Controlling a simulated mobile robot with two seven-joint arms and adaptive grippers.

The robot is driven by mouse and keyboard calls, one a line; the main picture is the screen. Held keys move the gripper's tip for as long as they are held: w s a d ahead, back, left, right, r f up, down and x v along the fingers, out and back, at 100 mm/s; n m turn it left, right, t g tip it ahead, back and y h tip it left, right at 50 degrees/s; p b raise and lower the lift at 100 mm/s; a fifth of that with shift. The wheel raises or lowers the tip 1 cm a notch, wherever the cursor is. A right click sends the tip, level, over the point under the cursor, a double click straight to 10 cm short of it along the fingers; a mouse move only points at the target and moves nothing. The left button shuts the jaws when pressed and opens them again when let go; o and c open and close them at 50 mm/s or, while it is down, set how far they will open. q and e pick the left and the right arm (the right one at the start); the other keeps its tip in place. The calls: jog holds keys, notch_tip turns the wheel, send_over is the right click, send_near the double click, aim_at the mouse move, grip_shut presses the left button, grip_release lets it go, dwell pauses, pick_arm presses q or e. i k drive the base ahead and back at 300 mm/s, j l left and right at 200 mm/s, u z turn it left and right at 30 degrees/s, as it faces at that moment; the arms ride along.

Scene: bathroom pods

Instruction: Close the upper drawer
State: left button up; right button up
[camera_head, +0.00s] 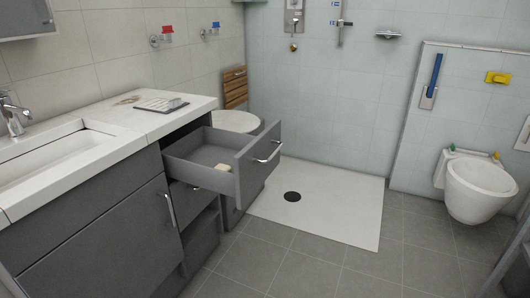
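The upper drawer (204,152) is pulled well out of the grey vanity cabinet. Its grey front panel (258,163) faces right and carries a silver bar handle (268,152). A small cream-coloured item (222,167) lies inside the drawer near the front. Below it, a lower drawer (184,195) appears shut or nearly so. Neither of my grippers shows in the head view.
A white countertop (135,117) with a basin and faucet (12,116) is at left. A cabinet door (104,237) with a handle stands in front. Grey tiled floor (310,265) is free right of the drawer. A toilet (478,187) hangs far right.

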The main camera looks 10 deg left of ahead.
aim_at(193, 159)
jog(key=i+j, duration=0.2)
jog(key=i, duration=0.25)
jog(key=i+j, duration=0.25)
jog(key=i, duration=0.2)
jog(key=i+j+z, duration=0.1)
jog(key=i, duration=0.35)
jog(key=k+l+u, duration=0.15)
jog(key=k+l, duration=0.15)
jog(key=l, duration=0.15)
jog(key=j, duration=0.3)
jog(key=i+j, duration=0.1)
jog(key=j, duration=0.15)
